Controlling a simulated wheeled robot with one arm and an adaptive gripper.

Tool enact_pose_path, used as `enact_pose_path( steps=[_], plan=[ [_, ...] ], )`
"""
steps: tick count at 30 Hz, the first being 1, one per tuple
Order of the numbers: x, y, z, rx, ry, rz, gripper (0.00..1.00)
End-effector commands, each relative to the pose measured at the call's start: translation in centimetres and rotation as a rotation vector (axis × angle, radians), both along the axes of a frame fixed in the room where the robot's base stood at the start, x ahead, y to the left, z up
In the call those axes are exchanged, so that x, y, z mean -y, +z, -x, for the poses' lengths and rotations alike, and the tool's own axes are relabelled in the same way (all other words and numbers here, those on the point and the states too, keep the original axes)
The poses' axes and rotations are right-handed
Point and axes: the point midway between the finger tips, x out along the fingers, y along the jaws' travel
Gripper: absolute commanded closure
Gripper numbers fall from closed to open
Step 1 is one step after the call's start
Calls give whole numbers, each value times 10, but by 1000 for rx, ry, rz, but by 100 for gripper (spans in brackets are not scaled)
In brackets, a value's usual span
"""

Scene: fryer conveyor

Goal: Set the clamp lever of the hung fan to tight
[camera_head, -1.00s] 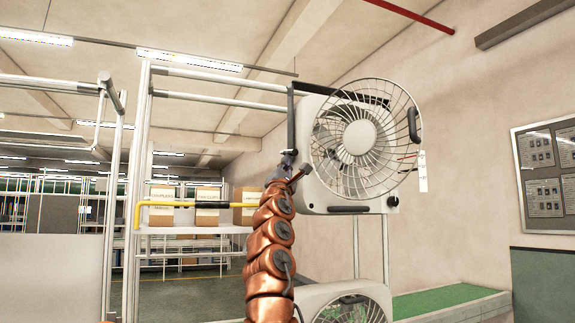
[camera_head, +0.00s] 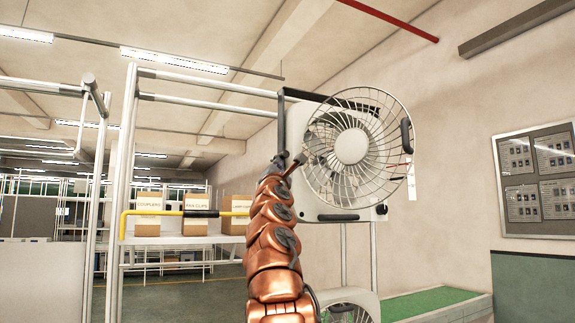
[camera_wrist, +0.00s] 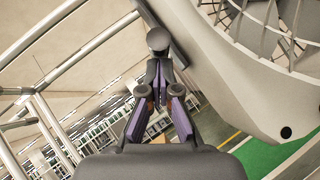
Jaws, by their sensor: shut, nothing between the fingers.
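The hung fan (camera_head: 350,147), white with a wire guard, hangs from a dark bracket (camera_head: 282,125) on the metal frame. A short dark stick (camera_head: 297,164), which looks like the clamp lever, slants beside my gripper (camera_head: 284,160) at the fan's left edge. In the wrist view, a dark bar with a round knob (camera_wrist: 158,40) lies just beyond the shut fingertips of my gripper (camera_wrist: 160,72). The purple-padded fingers hold nothing. I cannot tell whether they touch the knob. The fan housing (camera_wrist: 235,85) is close on the right. The lever's setting cannot be made out.
A second fan (camera_head: 350,303) stands below. A yellow rail (camera_head: 170,213) runs left of my arm before a shelf with cardboard boxes (camera_head: 196,215). White frame posts (camera_head: 128,190) stand left. A green-topped conveyor (camera_head: 430,303) lies at right.

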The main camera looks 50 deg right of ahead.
Motion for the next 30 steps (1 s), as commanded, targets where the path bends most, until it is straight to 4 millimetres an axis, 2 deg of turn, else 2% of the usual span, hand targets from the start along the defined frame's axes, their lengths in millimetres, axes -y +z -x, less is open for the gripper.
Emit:
enact_pose_path(
  steps=[17,30],
  plan=[
    [-4,-3,-2,-5,4,-3,100],
    [-29,-42,-11,-6,11,-1,100]
  ],
)
